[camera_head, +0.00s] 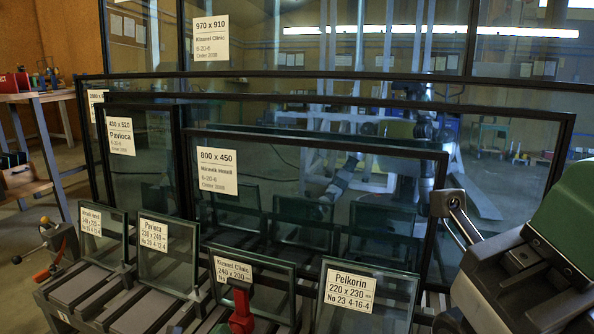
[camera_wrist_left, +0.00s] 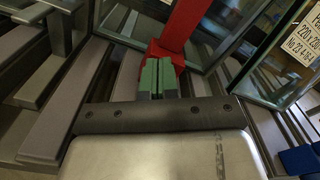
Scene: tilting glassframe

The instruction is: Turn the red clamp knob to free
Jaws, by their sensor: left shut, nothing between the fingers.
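A red upright part, which looks like the red clamp knob (camera_head: 242,312), stands in front of the Kinovel Clinic 240 x 200 pane (camera_head: 262,284), at the bottom of the head view. In the left wrist view the red part (camera_wrist_left: 185,25) has a slanting stem and a wider foot. My left gripper (camera_wrist_left: 158,68) is shut and empty, its green fingers right in front of the red foot. I cannot tell whether they touch it. My right gripper cannot be made out.
Small panes stand in a slotted rack (camera_head: 100,290), with the Pelkorin pane (camera_head: 365,300) to the right of the red part. Large framed panes, one labelled 800 x 450 (camera_head: 330,195), stand behind. An orange-red lever (camera_head: 47,272) is at far left. A workbench (camera_head: 38,97) stands beyond.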

